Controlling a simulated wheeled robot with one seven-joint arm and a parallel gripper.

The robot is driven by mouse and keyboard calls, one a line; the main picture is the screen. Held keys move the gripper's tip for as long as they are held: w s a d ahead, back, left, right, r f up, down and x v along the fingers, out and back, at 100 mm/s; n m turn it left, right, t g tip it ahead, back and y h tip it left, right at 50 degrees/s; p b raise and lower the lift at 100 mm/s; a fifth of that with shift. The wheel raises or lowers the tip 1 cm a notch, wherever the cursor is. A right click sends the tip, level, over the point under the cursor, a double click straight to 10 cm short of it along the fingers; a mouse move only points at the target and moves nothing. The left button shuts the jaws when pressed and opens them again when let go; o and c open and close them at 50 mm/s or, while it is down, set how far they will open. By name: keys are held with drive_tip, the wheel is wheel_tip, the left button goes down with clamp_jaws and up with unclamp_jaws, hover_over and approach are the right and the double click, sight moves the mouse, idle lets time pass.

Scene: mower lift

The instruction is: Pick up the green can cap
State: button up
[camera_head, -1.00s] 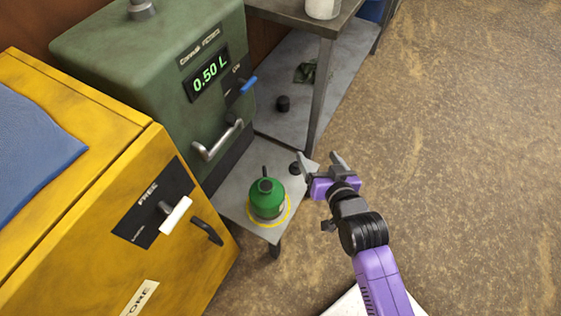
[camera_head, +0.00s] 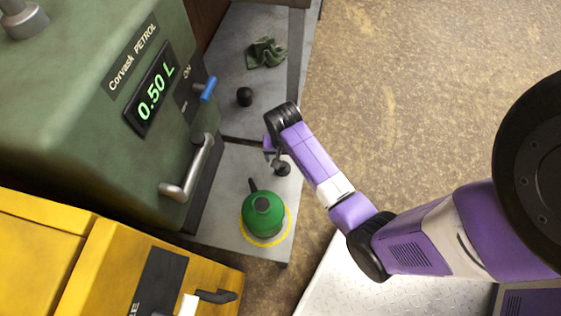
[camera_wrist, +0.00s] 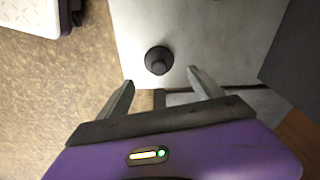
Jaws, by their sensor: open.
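The green can (camera_head: 263,217) stands upright on a small grey stand (camera_head: 222,215), inside a yellow ring, its dark spout angled up. A small black cap (camera_head: 282,169) lies on the stand behind the can; it also shows in the wrist view (camera_wrist: 158,60) as a round dark piece with a raised knob. My gripper (camera_wrist: 159,87) is open and empty, pointed down at the stand. In the wrist view the cap lies just beyond the fingertips, roughly centred between them. In the head view my wrist partly hides the fingers, close to the cap.
A green petrol dispenser (camera_head: 95,95) reading 0.50 L and a yellow cabinet (camera_head: 110,265) stand left of the stand. Behind, a lower shelf (camera_head: 225,60) holds another black cap-like piece (camera_head: 244,96) and a green cloth (camera_head: 266,52). Open floor lies right.

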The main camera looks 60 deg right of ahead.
sight(283, 164)
wheel_tip(283, 164, down, 6)
drive_tip(key=b, duration=0.3)
drive_tip(key=shift+d+f, duration=0.1)
drive_tip(key=shift+f, duration=0.05)
drive_tip(key=c, duration=1.5)
